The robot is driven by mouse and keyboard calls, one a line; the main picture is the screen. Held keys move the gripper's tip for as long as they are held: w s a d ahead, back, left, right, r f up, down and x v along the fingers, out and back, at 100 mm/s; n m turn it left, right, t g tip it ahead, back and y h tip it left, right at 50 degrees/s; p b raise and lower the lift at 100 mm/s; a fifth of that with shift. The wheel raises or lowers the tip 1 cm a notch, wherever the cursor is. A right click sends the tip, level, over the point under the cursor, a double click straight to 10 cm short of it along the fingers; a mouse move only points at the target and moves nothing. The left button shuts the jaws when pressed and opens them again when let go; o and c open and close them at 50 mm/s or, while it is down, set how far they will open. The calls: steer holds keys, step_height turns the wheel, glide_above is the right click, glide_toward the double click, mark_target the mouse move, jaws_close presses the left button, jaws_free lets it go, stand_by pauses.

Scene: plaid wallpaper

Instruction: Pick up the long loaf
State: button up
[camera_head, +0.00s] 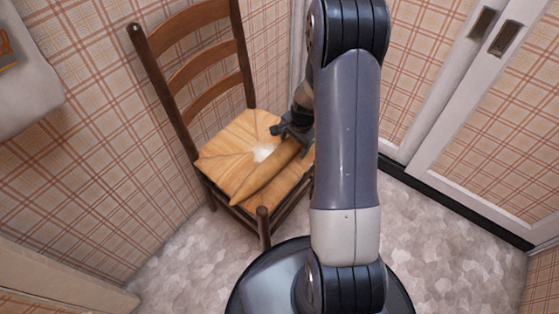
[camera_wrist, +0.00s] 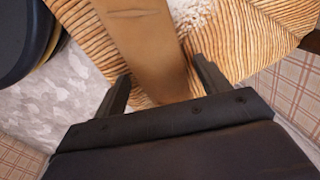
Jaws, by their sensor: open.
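The long loaf (camera_head: 266,172) is brown with a tapered end. It lies on the woven seat of a wooden chair (camera_head: 233,139), along the seat's front right side. My gripper (camera_head: 291,129) is over the right part of the seat, partly hidden by my arm in the head view. In the wrist view my gripper (camera_wrist: 161,90) is open, with one finger on each side of the loaf (camera_wrist: 146,45). The fingers do not appear to touch it. The loaf's far end is cut off by the frame there.
A pale patch (camera_head: 263,152) lies on the seat beside the loaf. The chair's ladder back (camera_head: 205,75) rises behind the seat. Plaid walls stand close behind, and white sliding doors (camera_head: 460,110) are at the right. The grey floor (camera_head: 185,255) is clear at the front left.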

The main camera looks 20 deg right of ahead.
steer(key=shift+c, duration=0.4)
steer(key=c, duration=1.2)
